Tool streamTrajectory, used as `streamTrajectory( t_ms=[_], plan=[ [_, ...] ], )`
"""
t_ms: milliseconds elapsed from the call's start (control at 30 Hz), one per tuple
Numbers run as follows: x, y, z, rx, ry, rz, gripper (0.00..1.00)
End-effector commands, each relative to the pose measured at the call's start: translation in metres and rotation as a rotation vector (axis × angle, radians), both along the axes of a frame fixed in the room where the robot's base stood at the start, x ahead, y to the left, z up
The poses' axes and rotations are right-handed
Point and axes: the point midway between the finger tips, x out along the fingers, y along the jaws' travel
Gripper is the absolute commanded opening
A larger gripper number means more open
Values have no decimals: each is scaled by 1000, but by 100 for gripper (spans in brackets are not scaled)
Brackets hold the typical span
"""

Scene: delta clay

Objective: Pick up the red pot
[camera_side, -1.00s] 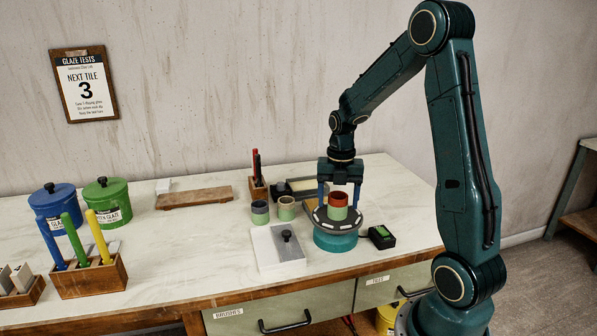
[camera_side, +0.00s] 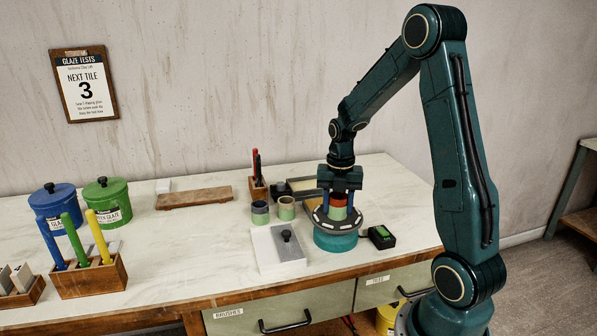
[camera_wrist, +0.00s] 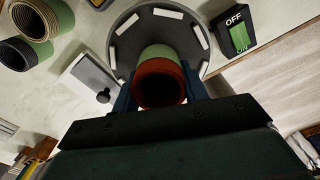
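The red pot (camera_side: 338,213) has a red upper band and a green lower part. It stands upright on the dark disc of a teal turntable (camera_side: 336,241). In the wrist view I look down into the pot's red rim (camera_wrist: 160,86). My gripper (camera_side: 338,204) points straight down over it, with one blue finger against each side of the pot. In the wrist view the fingers (camera_wrist: 160,97) show close along both sides of the rim, with no clear gap. The fingertips are partly hidden there.
Two other pots, one grey-topped (camera_side: 260,212) and one green (camera_side: 286,208), stand left of the turntable. A white board with a black knob (camera_side: 287,237) lies in front. A black switch box (camera_side: 382,237) sits close on the right. A pen holder (camera_side: 258,187) stands behind.

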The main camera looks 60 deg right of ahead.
Motion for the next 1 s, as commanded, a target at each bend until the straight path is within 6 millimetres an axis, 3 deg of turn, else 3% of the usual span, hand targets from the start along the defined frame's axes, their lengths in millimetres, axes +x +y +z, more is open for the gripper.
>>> streamTrajectory(
  t_ms=[367, 567, 767, 1000],
  plan=[
    [0, 0, 3, -1, -2, 0, 19],
    [1, -1, 18, -3, -3, 0, 19],
    [1, -1, 48, -4, -6, 0, 19],
    [1, -1, 98, -5, -6, 0, 19]
  ],
)
